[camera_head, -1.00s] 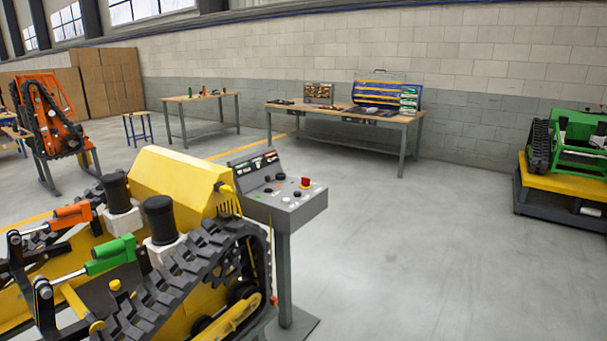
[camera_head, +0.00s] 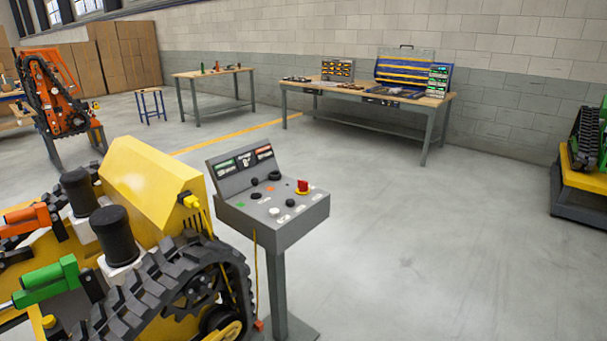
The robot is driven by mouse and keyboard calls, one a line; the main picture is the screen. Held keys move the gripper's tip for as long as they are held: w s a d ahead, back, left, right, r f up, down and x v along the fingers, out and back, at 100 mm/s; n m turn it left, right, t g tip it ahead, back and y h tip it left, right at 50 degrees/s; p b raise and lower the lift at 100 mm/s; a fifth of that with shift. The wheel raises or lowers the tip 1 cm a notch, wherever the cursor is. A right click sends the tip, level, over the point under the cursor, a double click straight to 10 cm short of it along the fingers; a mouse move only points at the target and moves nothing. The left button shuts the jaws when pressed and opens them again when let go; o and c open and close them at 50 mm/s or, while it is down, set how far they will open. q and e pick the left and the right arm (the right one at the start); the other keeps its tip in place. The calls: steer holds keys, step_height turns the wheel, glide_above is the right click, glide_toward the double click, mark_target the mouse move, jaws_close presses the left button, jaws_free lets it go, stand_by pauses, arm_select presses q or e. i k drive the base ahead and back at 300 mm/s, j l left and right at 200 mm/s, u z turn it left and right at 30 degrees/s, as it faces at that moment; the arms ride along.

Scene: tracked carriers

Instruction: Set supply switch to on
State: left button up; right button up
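A grey control console (camera_head: 288,226) stands on a post near the middle of the head view. A raised back panel (camera_head: 241,160) has small green, dark and red displays. The labels are too small to read, so I cannot tell which control is the supply switch or how it is set. Neither of my grippers is in view.
A yellow tracked carrier (camera_head: 152,185) with black tracks stands close against the console's left side. A yellow cable (camera_head: 255,275) hangs by the post. The floor (camera_head: 430,260) right of the console is clear. Workbenches (camera_head: 350,92) stand along the back wall, and another carrier (camera_head: 587,140) is at far right.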

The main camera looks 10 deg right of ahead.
mark_target(302, 186)
steer(key=i+l+u, duration=0.15)
steer(key=i+l, duration=0.6)
